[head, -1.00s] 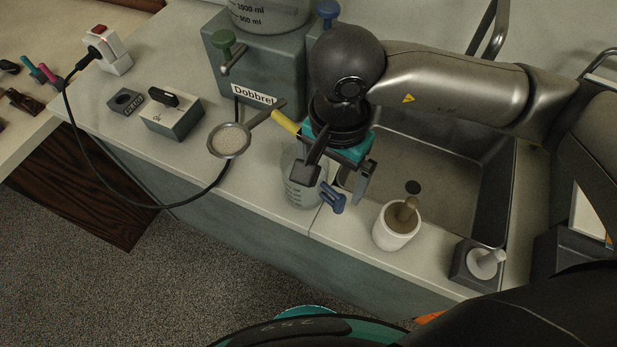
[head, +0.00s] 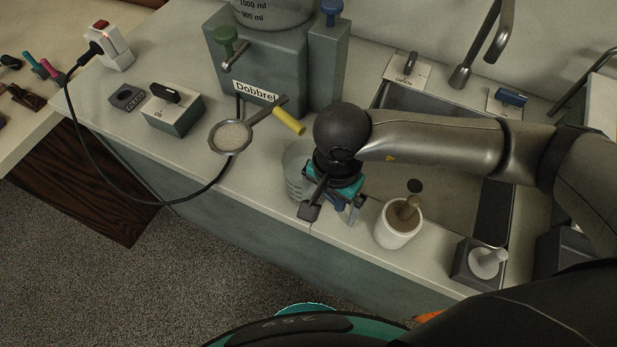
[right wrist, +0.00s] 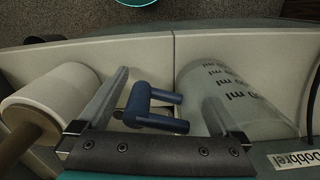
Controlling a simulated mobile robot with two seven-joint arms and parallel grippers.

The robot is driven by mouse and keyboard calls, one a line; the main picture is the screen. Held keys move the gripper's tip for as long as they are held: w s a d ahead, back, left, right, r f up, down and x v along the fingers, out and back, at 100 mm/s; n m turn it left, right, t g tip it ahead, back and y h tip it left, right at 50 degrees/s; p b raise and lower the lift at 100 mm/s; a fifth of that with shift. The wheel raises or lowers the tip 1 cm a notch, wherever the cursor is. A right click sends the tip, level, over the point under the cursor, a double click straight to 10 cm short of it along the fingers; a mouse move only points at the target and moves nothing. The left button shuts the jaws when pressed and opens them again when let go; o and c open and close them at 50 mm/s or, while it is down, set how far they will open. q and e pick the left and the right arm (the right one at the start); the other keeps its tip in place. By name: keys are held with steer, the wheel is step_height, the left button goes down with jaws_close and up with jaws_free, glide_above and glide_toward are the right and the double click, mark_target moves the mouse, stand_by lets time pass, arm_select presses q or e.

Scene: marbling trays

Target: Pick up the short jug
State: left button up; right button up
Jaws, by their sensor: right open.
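The short jug is a clear jug (head: 296,165) with ml marks and a blue handle, standing near the counter's front edge. My right gripper (head: 332,206) is over its handle side and hides much of it. In the right wrist view the jug (right wrist: 222,88) lies to the right, and its blue handle (right wrist: 148,108) is between my open fingers (right wrist: 166,90). The fingers are apart from the handle as far as I can see. My left gripper is not in view.
A white mortar with a pestle (head: 398,228) stands close to the right of my gripper. A sieve with a yellow handle (head: 231,137) lies left of the jug. A grey dispenser (head: 285,75) stands behind, and a sink (head: 450,190) lies to the right.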

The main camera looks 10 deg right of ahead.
steer(key=shift+s, duration=0.1)
jaws_close()
stand_by(0.6)
